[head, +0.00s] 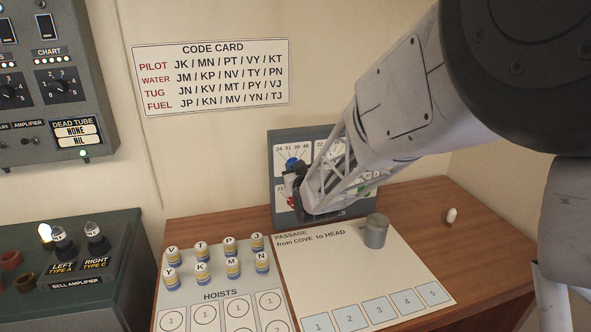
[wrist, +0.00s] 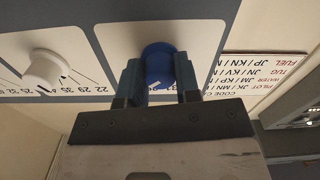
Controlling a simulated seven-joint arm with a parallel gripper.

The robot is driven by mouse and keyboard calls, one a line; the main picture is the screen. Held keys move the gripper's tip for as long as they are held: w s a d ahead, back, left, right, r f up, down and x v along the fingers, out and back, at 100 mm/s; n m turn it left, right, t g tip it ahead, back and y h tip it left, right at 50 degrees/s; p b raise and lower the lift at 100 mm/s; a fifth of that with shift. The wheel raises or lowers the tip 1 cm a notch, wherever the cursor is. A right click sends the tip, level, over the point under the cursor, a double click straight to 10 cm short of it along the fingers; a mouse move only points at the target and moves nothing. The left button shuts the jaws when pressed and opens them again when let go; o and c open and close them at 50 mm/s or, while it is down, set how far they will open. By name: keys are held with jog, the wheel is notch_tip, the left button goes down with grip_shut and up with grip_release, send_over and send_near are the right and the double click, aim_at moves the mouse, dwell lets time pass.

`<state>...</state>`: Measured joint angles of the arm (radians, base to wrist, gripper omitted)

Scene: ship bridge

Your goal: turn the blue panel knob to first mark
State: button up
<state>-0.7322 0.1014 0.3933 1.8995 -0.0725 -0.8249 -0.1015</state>
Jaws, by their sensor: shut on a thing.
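The blue panel knob (wrist: 158,64) sits on a white plate of the upright grey panel (head: 284,212). In the head view only part of the blue knob (head: 292,162) shows, at the panel's upper left. My gripper (wrist: 158,80) has one finger on each side of the knob and is shut on it. In the head view my gripper (head: 297,178) reaches in from the right and covers much of the panel. A small white mark shows on the knob between my fingers. The scale marks around the knob are mostly hidden, so I cannot tell which one it points to.
A white knob (wrist: 46,69) is beside the blue one in the wrist view. A grey cylinder (head: 376,231) stands on the passage sheet (head: 310,265) below my arm. Several striped pieces (head: 201,273) stand on the hoists sheet (head: 207,307). A small white piece (head: 451,215) stands at the right.

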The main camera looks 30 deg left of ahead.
jog(key=n, duration=2.1)
jog(key=shift+n, duration=0.4)
jog(key=o, duration=0.9)
jog(key=shift+r, duration=0.1)
jog(key=shift+d, duration=0.15)
jog(key=shift+v, duration=3.8)
